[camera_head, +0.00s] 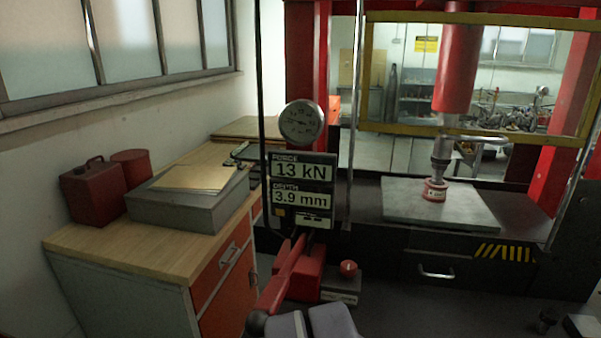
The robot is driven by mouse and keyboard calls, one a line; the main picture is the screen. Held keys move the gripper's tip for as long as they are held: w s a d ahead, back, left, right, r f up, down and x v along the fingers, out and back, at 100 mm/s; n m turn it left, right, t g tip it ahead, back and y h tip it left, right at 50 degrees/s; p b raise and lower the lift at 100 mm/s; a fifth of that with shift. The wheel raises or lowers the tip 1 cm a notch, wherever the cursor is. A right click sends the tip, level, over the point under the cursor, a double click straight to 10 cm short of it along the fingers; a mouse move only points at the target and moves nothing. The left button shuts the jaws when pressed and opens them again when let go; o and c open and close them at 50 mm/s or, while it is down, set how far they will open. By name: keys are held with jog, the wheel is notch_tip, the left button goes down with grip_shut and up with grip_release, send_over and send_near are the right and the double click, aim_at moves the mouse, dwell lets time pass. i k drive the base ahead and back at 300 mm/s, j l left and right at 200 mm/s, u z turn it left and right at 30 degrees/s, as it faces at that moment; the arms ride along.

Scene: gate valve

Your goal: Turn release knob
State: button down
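A round red knob (348,268), likely the release knob, stands upright on a small dark block with a pale label (340,298), right of the red pump body. A red lever (285,272) slopes from the pump toward the lower left and ends in a dark grip. Two grey parts at the bottom edge look like the tip of my gripper (309,324), cut off by the frame. They are below the knob and apart from it in the picture, beside the lever's grip. Whether they are open or shut does not show.
A panel (301,196) reads 13 kN and 3.9 mm, under a round gauge (301,122). The press ram (441,152) meets a red piece (434,190) on a grey plate (473,208). A wooden-topped cabinet (120,243) stands at left.

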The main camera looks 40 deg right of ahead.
aim_at(348, 268)
jog(key=l+z, duration=0.1)
jog(key=z, duration=0.7)
jog(key=l+z, duration=0.15)
jog(key=z, duration=0.3)
jog(key=i+j, duration=0.05)
